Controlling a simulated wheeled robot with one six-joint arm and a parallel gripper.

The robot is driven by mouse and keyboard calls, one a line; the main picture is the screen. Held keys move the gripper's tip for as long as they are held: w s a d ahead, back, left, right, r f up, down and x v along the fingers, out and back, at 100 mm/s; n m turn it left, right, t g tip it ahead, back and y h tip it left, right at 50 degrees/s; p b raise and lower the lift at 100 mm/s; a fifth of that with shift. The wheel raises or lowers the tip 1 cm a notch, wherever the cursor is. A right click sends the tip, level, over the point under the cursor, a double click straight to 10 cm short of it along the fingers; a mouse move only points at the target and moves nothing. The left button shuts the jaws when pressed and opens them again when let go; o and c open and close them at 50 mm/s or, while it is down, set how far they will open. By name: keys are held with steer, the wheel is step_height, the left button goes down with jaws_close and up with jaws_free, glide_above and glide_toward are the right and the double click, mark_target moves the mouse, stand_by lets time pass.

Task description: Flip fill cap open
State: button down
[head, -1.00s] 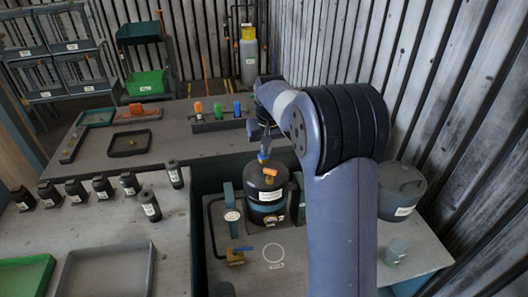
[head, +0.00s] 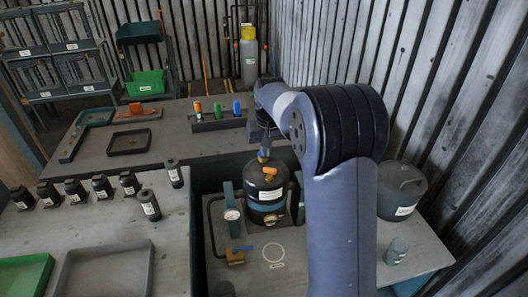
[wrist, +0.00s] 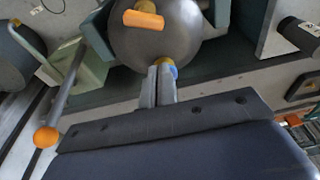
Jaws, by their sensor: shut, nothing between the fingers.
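A dark rounded tank (head: 265,192) with a white label and a teal band stands below my gripper; its dark dome (wrist: 150,45) fills the top of the wrist view. An orange block-like piece (wrist: 143,19) sits on the dome, and it shows in the head view too (head: 269,170). A small yellow and blue piece (wrist: 172,70) is at the dome's edge, right at my fingertips; I cannot tell which piece is the fill cap. My gripper (wrist: 158,72) is shut and empty, its fingers together. Whether they touch the yellow and blue piece is unclear. The fingertips are hard to see in the head view.
A gauge (head: 232,215) and a brass valve with a blue handle (head: 236,256) are left of the tank. A grey lidded pot (head: 401,190) stands right of my arm. An orange ball (wrist: 45,137) on a grey rod lies left of my fingers in the wrist view.

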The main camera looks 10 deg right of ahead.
steer(key=shift+f+b, duration=0.6)
steer(key=shift+f, duration=0.6)
steer(key=shift+w+r+p, duration=0.15)
steer(key=shift+w+p, duration=0.3)
steer(key=shift+w, duration=0.05)
